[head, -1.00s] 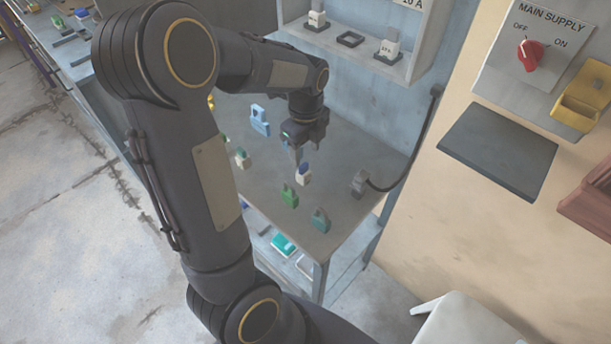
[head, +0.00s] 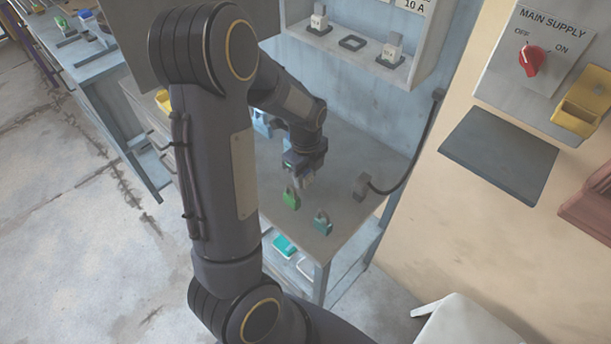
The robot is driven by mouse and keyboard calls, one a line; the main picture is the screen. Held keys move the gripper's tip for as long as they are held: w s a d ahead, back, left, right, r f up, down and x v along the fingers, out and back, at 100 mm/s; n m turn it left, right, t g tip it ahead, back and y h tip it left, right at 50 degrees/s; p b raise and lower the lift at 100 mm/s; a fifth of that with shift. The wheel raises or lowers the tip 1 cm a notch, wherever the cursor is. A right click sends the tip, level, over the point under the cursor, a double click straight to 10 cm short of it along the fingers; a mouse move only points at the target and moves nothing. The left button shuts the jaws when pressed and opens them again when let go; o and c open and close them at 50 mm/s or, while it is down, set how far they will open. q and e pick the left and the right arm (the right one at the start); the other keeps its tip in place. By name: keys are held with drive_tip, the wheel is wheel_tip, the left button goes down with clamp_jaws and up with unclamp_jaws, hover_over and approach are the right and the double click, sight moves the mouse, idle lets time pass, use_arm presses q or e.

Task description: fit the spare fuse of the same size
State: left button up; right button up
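An open grey fuse box on the wall has a "10 A" label (head: 415,6). On its ledge a white-and-grey fuse (head: 319,19) stands left of an empty dark square socket (head: 352,43), and another fuse (head: 391,52) stands to the right. My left gripper (head: 303,179) points down low over the grey workbench (head: 346,222), right where a small blue-and-white fuse stood. A pale bit between or beside the fingers is probably that fuse, mostly hidden. Whether the fingers are closed on it cannot be told. My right gripper is out of view.
A green padlock (head: 291,198) and a teal padlock (head: 322,222) stand just in front of the gripper. A grey plug (head: 362,187) with a black cable is to the right. The main supply switch (head: 531,60) has a red knob. My arm hides the bench's left part.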

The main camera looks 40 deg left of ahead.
use_arm(q)
drive_tip(key=c, duration=0.7)
drive_tip(key=shift+r, duration=0.1)
